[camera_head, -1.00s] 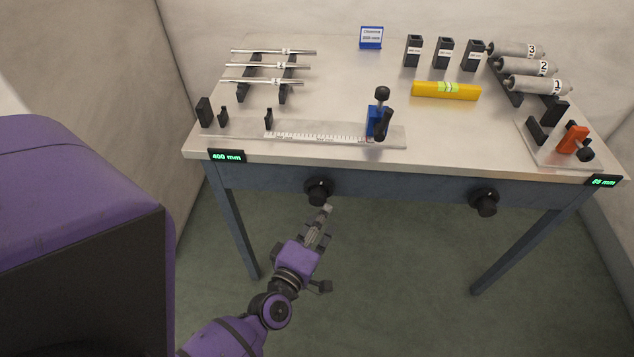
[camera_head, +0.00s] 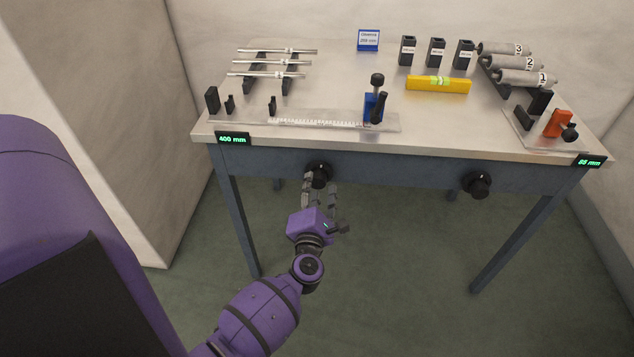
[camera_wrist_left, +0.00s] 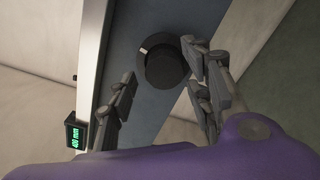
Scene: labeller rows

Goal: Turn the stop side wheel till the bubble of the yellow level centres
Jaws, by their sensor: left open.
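My left gripper (camera_head: 319,189) is open and empty just in front of the left wheel. In the left wrist view the left wheel (camera_wrist_left: 165,62), with a pale mark on its rim, shows between and beyond the spread fingers (camera_wrist_left: 160,78). Contact cannot be told. My right gripper is out of view.
A ruled rail (camera_head: 320,121) with a blue stop (camera_head: 372,106) lies along the front. Rods on a rack (camera_head: 272,62) stand back left. Floor space below is clear.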

